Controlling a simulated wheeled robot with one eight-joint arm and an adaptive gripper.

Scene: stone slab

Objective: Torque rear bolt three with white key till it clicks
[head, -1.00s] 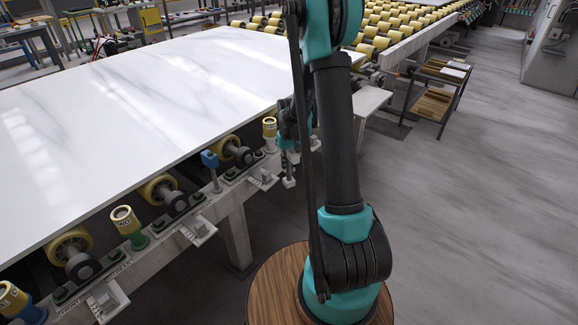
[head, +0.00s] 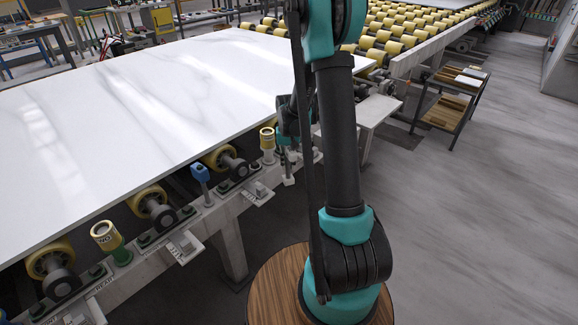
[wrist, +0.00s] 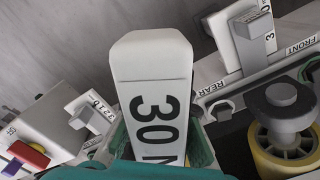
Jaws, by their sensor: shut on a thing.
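A white key marked "30 N" (wrist: 150,85) is held in my gripper (wrist: 160,150) in the wrist view, its block end facing the camera. The teal fingers stand on both sides of it. To its right is a bracket marked "3" (wrist: 250,42) with "REAR" and "FRONT" labels. A dark hex bolt (wrist: 222,109) sits beside "REAR", apart from the visible part of the key. The key's far end is hidden. In the head view my gripper (head: 287,150) is over the rail by the slab's edge, partly behind my arm.
A white stone slab (head: 150,95) lies on rollers. Along its front rail stand a blue tool (head: 200,174), a yellow-topped one on green (head: 107,236) and another yellow-topped one (head: 267,141). A shelf cart (head: 450,98) stands right. The floor at right is clear.

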